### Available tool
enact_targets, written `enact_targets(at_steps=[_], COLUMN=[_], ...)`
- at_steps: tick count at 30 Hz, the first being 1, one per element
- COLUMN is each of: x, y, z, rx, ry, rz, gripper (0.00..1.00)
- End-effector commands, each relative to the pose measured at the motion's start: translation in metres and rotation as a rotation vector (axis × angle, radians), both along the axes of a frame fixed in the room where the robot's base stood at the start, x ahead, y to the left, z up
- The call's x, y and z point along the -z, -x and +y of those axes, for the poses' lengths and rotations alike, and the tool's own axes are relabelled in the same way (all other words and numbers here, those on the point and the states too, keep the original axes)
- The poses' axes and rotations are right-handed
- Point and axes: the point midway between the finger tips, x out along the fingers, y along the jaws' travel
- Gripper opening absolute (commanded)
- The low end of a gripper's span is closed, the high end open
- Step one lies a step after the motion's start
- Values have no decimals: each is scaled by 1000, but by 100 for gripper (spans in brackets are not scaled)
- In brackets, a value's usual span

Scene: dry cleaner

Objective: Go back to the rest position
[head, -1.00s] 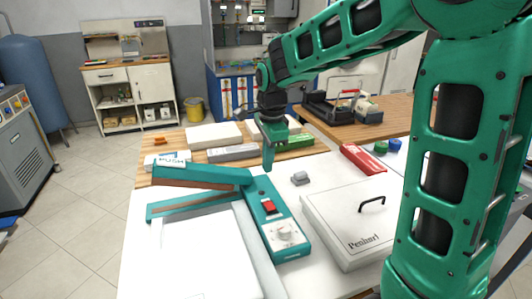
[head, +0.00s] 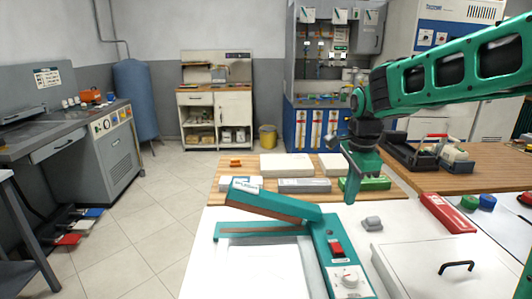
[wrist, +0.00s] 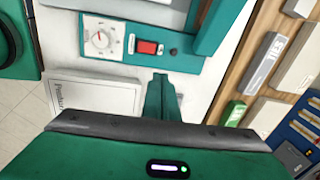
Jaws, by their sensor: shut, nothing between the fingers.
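My green arm reaches in from the right in the head view, and my gripper (head: 350,188) hangs fingers down above the table, behind the teal press. The fingers are together with nothing between them. In the wrist view my gripper (wrist: 160,95) shows its closed fingertips near the press's control panel. The teal press (head: 268,204) stands on the white table with its upper arm tilted open over a white plate. Its red switch (head: 336,248) and white dial (head: 346,279) also show in the wrist view.
A small grey piece (head: 372,223), a white lidded box (head: 420,262) with a black handle and a red case (head: 447,213) lie on the white table (head: 195,250). Pale blocks and a green box (head: 365,183) lie on the wooden part behind.

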Motion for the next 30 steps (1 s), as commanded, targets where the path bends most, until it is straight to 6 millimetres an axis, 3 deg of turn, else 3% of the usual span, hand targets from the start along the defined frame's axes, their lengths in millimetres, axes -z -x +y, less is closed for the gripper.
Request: enact_targets(at_steps=[5, 9, 13, 18, 24, 30], x=[1, 7, 18, 36, 53, 58], y=[60, 119, 175, 243, 292, 304], z=[-51, -86, -110, -125, -127, -128], rx=[-183, -366, -539, -761, -940, -995], ry=[52, 77, 82, 66, 44, 36], rz=[33, 72, 103, 128, 132, 131], gripper=[0, 0, 0, 0, 0, 0])
